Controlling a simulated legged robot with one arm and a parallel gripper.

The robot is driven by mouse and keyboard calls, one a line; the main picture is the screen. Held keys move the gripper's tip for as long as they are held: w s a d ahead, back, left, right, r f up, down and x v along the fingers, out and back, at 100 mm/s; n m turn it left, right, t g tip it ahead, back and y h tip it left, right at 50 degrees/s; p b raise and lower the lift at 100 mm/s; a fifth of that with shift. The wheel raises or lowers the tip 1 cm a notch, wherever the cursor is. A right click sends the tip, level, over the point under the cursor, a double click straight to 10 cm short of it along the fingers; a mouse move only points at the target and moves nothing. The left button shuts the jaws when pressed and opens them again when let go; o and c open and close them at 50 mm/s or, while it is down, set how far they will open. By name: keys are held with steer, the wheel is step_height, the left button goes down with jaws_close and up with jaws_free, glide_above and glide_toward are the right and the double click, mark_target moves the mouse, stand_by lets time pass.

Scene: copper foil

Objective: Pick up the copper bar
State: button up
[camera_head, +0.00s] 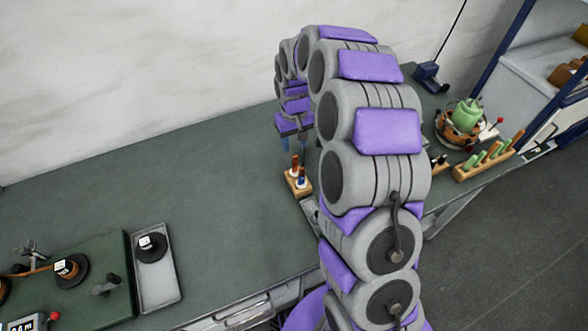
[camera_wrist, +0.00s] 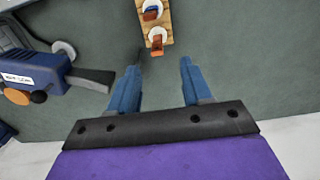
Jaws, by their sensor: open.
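A small wooden block (camera_head: 299,187) stands on the green bench top, just left of my arm. Two upright pieces with copper-coloured tops (camera_head: 295,166) stand in it, with white and blue parts. In the wrist view the block (camera_wrist: 142,22) is at the top, with one copper-topped piece (camera_wrist: 157,42) nearer and one behind. I cannot tell for sure which piece is the copper bar. My gripper (camera_wrist: 160,68) points down with its two blue fingers apart and nothing between them. In the head view my gripper (camera_head: 294,147) hangs above the block, partly behind my arm.
A blue tool (camera_wrist: 35,75) lies left of my fingers. A grey tray (camera_head: 158,285) with a black spool (camera_head: 150,247) is at the left. A wooden rack (camera_head: 485,160) and a green pot (camera_head: 467,117) stand at the right. The bench's left middle is clear; a wall stands behind.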

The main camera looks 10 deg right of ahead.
mark_target(295, 157)
step_height(295, 157, down, 8)
steer(key=shift+r+b, duration=0.2)
steer(key=shift+b, duration=0.2)
steer(key=shift+w+d+f+b, duration=0.15)
steer(key=shift+f+b, duration=0.1)
steer(key=shift+f, duration=1.1)
steer(key=shift+w+d+f+b, duration=0.1)
steer(key=shift+f+b, duration=0.15)
steer(key=shift+f, duration=1.1)
steer(key=shift+a+r, duration=0.1)
jaws_close()
